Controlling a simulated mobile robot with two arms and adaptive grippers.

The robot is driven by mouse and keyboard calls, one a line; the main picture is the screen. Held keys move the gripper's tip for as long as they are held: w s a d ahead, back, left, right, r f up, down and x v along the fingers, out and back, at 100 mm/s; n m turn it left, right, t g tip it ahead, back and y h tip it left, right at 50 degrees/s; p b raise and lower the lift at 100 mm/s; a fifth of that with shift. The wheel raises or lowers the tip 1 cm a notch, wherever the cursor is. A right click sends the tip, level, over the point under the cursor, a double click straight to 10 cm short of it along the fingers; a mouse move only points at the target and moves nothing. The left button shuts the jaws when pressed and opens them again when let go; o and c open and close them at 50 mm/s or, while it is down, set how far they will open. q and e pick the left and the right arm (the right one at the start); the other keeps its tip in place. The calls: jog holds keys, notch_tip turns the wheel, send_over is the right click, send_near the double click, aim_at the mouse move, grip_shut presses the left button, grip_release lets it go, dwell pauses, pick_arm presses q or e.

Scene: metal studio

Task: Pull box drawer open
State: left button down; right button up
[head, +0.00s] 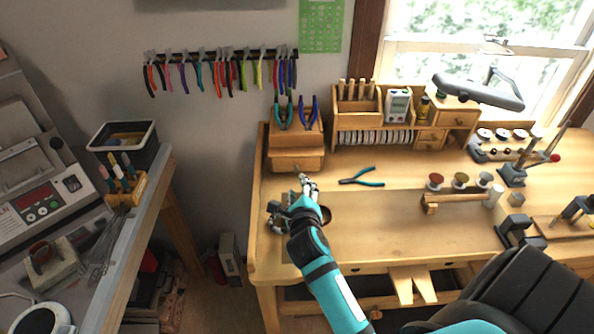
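A small wooden box (284,140) stands at the back left of the workbench, with blue- and teal-handled pliers on top. Its drawer (285,164) faces the front of the bench. I cannot tell whether the drawer is fully shut or slightly out. My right gripper (307,182), on a teal and black arm, is just in front of the drawer's lower edge, by its small knob. The fingertips look close together. I cannot tell whether they touch the knob or are shut on it. My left gripper is not in view.
Pliers (364,178) lie right of my gripper on the workbench (385,225). A wooden organizer (358,120) and another drawer unit (455,117) stand at the back. A hammer (462,199) and spools lie farther right. A side bench (140,200) is at left.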

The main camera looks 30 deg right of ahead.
aim_at(296, 171)
jog(key=x, duration=0.9)
jog(key=shift+w+d+p, duration=0.1)
jog(key=shift+w+p, duration=0.1)
jog(key=shift+p, duration=0.15)
jog(key=shift+c, duration=0.4)
grip_shut()
jog(key=shift+s, duration=0.1)
